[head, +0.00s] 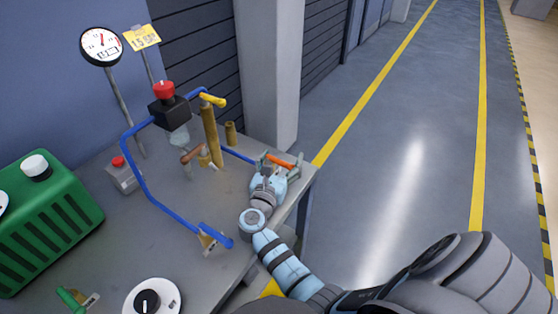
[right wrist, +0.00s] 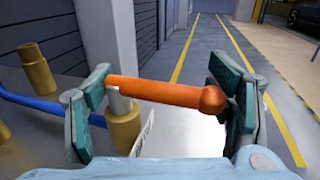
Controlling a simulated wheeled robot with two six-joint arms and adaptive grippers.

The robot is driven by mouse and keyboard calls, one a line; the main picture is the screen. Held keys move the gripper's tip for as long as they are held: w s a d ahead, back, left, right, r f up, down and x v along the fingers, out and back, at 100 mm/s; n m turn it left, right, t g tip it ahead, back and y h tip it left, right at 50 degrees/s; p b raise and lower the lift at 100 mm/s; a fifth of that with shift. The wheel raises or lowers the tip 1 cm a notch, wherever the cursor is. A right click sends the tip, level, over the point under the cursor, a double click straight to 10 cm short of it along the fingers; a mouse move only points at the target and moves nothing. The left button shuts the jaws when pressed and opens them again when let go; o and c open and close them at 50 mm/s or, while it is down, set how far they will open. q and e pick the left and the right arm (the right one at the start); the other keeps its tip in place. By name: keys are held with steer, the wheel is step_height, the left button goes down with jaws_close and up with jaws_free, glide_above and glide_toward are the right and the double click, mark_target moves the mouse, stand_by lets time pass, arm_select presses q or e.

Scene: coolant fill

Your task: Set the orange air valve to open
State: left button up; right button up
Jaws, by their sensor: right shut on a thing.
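The orange air valve (head: 280,160) is at the right edge of the grey bench in the head view. In the right wrist view its orange handle (right wrist: 165,92) lies crosswise on a brass body (right wrist: 123,128), with the knobbed end to the right. My right gripper (head: 275,164) is at the valve, its fingers (right wrist: 163,105) at the two ends of the handle, shut on it. The brass body is mostly hidden in the head view. My left gripper is not in view.
The bench (head: 190,215) carries blue pipes (head: 150,190), a yellow lever (head: 213,100), a red-capped black box (head: 168,110), a gauge (head: 101,46), a green unit (head: 50,220) and a black-and-white dial (head: 150,300). A pillar (head: 270,70) stands behind. Open floor (head: 400,170) lies right.

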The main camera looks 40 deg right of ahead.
mark_target(283, 161)
steer(key=shift+s+f, duration=0.15)
steer(key=o, duration=1.5)
steer(key=shift+d, duration=0.1)
steer(key=shift+o, duration=0.6)
steer(key=shift+s+d, duration=0.1)
steer(key=shift+s, duration=0.15)
steer(key=shift+r, duration=0.3)
step_height(283, 161, up, 10)
steer(key=shift+f, duration=0.15)
